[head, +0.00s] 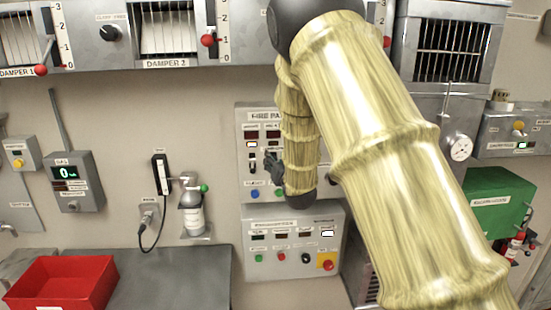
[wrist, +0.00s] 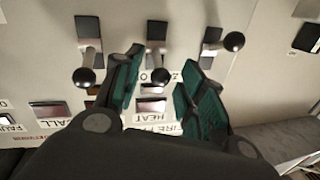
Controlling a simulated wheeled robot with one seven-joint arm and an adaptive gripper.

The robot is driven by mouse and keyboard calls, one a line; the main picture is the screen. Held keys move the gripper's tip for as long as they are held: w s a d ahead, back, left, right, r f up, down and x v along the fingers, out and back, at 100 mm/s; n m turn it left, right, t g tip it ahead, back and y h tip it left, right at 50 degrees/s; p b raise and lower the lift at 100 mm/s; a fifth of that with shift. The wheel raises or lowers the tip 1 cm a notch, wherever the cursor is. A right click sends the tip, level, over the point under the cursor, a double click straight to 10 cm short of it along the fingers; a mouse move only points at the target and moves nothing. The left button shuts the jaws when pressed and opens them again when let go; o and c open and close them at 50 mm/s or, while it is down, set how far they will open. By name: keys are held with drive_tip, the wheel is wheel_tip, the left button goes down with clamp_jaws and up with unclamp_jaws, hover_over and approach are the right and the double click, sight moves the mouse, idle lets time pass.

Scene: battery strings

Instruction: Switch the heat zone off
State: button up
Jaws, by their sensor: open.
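The fire panel (head: 243,195) is on the wall, partly hidden behind my arm in the head view. My gripper (wrist: 168,72) is open, with one green-padded finger on each side of this ball. Contact cannot be told. My gripper also shows in the head view (head: 273,165), small and dark, in front of the panel.
In the wrist view, the CALL-side lever (wrist: 86,60) is close left of my fingers and another lever (wrist: 225,43) is close right, its ball to the right. A lower panel (head: 290,270) has several buttons. A red tray (head: 62,283) is at the lower left.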

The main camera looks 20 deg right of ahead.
drive_tip(key=shift+w, duration=0.1)
clamp_jaws()
drive_tip(key=shift+f+b, duration=0.2)
drive_tip(key=shift+b, duration=0.3)
wheel_tip(320, 180, down, 5)
drive_tip(key=n+t+b, duration=0.1)
drive_tip(key=t+b, duration=0.2)
drive_tip(key=b, duration=0.7)
drive_tip(key=n+t+y+b, duration=0.1)
drive_tip(key=t+b, duration=0.2)
drive_tip(key=b, duration=0.7)
drive_tip(key=n+t+b, duration=0.1)
drive_tip(key=t+b, duration=0.2)
drive_tip(key=b, duration=0.7)
drive_tip(key=shift+w+d+f+y+b, duration=0.1)
drive_tip(key=shift+y+b, duration=0.2)
drive_tip(key=shift+b, duration=0.05)
drive_tip(key=shift+w+n+t+b, duration=0.1)
drive_tip(key=shift+n+t+b, duration=0.35)
drive_tip(key=shift+b, duration=0.7)
